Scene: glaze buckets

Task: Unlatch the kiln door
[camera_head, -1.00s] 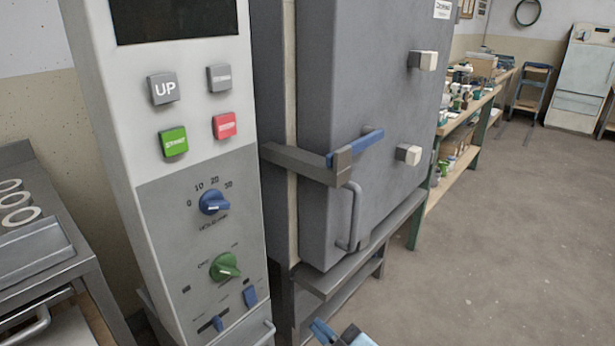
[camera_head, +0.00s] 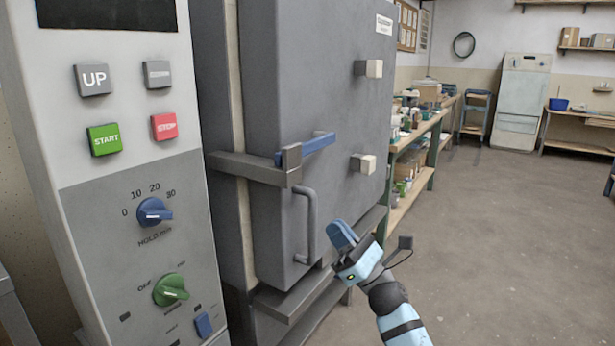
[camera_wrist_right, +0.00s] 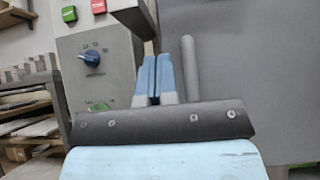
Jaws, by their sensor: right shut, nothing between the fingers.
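The grey kiln door (camera_head: 330,90) stands upright and looks closed. Its latch is a grey bar (camera_head: 245,168) across the door edge with a blue handle (camera_head: 318,143) that points right. A grey vertical pull handle (camera_head: 310,225) is below the latch. My right gripper (camera_head: 341,236) is to the right of the pull handle and below the blue handle, apart from the latch. In the right wrist view its blue fingers (camera_wrist_right: 153,80) are together and empty, with the pull handle (camera_wrist_right: 190,75) just right of them. My left gripper is not in view.
The control panel (camera_head: 120,220) with buttons and knobs stands left of the kiln. A grey stand (camera_head: 285,300) is under the kiln. A shelf bench (camera_head: 420,140) with jars is behind at right. The floor (camera_head: 490,240) at right is clear.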

